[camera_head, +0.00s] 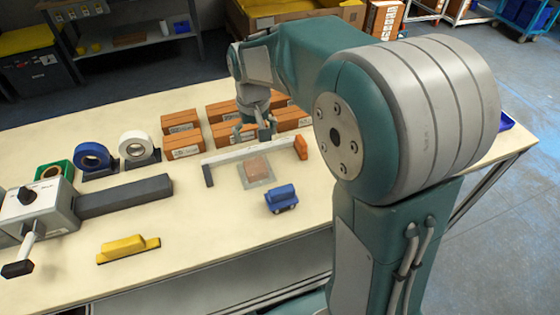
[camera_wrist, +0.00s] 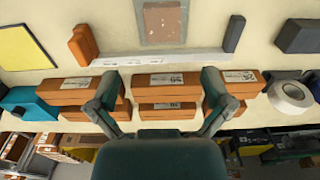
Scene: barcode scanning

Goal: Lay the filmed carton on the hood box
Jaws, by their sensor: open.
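A flat brown carton (camera_head: 257,166) lies on a grey translucent sheet (camera_head: 243,180) at mid-table; it looks like the filmed carton, and shows at the top of the wrist view (camera_wrist: 161,22). I cannot tell for sure which thing is the hood box; a grey lever machine (camera_head: 62,205) with a long dark block (camera_head: 125,196) stands at the left. My gripper (camera_head: 255,133) is open and empty, pointing down behind the white bar, near the orange cartons. In the wrist view its fingers (camera_wrist: 162,97) are spread wide, with orange cartons (camera_wrist: 167,80) showing between them.
A white bar (camera_head: 245,152) with dark and orange end pieces runs between gripper and filmed carton. Several orange cartons (camera_head: 184,145) stand behind. Tape rolls (camera_head: 137,147), a blue toy-like block (camera_head: 281,197) and a yellow block (camera_head: 128,249) stand around. The front middle is clear.

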